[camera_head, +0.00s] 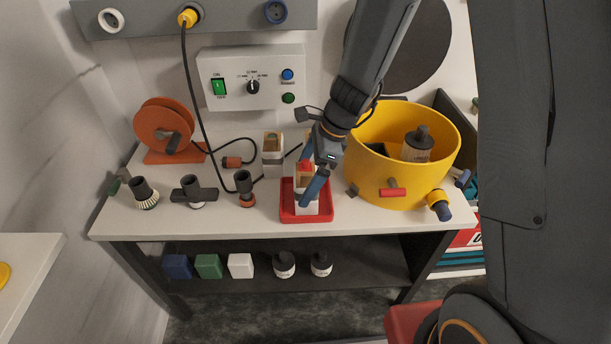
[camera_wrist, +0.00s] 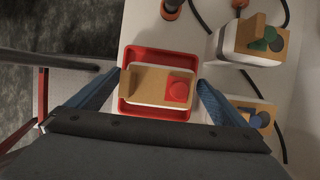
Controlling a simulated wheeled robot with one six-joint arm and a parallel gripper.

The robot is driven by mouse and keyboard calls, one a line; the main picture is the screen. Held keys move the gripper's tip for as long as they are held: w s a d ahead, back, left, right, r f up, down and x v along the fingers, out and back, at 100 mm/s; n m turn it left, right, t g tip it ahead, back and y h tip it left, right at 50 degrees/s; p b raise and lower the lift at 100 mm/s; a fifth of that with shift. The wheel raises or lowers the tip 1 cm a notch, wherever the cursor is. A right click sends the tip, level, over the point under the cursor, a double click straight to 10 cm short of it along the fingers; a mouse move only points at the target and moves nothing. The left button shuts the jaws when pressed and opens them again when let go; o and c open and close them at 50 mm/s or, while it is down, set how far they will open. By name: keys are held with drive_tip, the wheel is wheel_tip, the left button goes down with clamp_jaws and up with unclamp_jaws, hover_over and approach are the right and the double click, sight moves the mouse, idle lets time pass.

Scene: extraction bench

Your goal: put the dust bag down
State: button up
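The dust bag (camera_wrist: 150,86), with a tan cardboard top and a red round mark, stands in the red tray (camera_wrist: 158,53). In the head view the white lower part of the bag (camera_head: 304,207) shows inside the red tray (camera_head: 306,217). My gripper (camera_head: 311,179) is low over the tray, with one blue finger on each side of the bag. In the wrist view the fingers of my gripper (camera_wrist: 159,80) stand apart, with narrow gaps between their tips and the bag. The bag's underside is hidden.
A bag with a green mark (camera_head: 272,157) stands left of the tray; one with a blue mark (camera_wrist: 262,117) is close beside my finger. A yellow tub (camera_head: 385,185) stands right, brush heads (camera_head: 145,194) left. A black cable (camera_head: 196,90) crosses the bench behind.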

drive_tip(key=shift+r, duration=0.1)
drive_tip(key=v, duration=1.2)
drive_tip(key=s+d+f+n+h, duration=0.1)
drive_tip(key=s+d+n+h, duration=0.1)
drive_tip(key=s+d+n, duration=0.3)
drive_tip(key=s+d+f+n+h, duration=0.1)
drive_tip(key=s+d+n, duration=0.4)
drive_tip(key=s+n, duration=0.5)
drive_tip(key=n+h, duration=0.1)
drive_tip(key=n, duration=0.2)
drive_tip(key=shift+d, duration=0.15)
